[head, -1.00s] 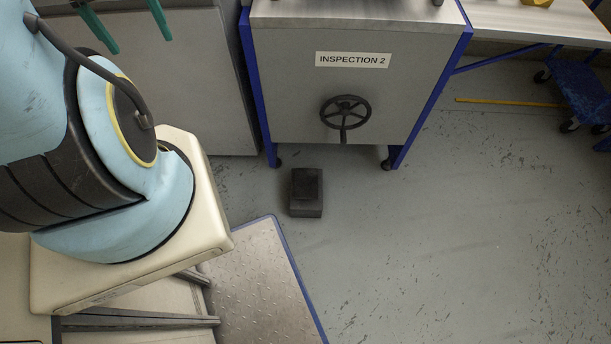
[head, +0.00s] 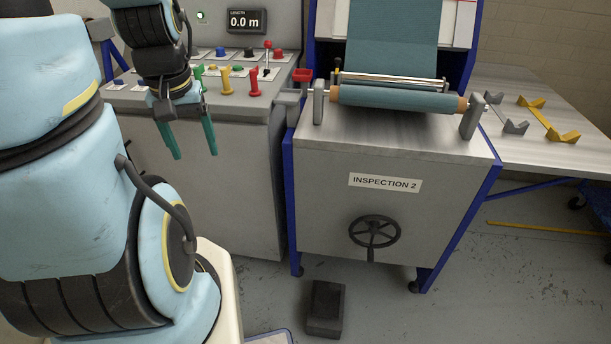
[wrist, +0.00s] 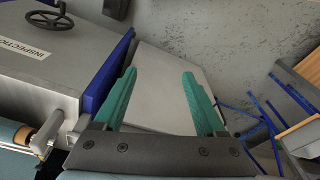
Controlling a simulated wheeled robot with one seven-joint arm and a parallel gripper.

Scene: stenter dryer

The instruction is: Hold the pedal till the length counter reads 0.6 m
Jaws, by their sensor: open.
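The length counter (head: 246,20) on the control console reads 0.0 m. A dark block-shaped pedal (head: 326,308) sits on the floor in front of the machine labelled INSPECTION 2 (head: 385,182). My gripper (head: 195,155) hangs open and empty in front of the console, above and to the left of the pedal, well apart from it. In the wrist view my gripper's green fingers (wrist: 160,85) are spread with nothing between them.
The console (head: 215,100) carries several coloured buttons and levers. A teal fabric roll (head: 395,98) lies across the inspection machine, with a handwheel (head: 374,231) on its front. A side table (head: 545,120) holds yellow and grey brackets. Floor right of the pedal is clear.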

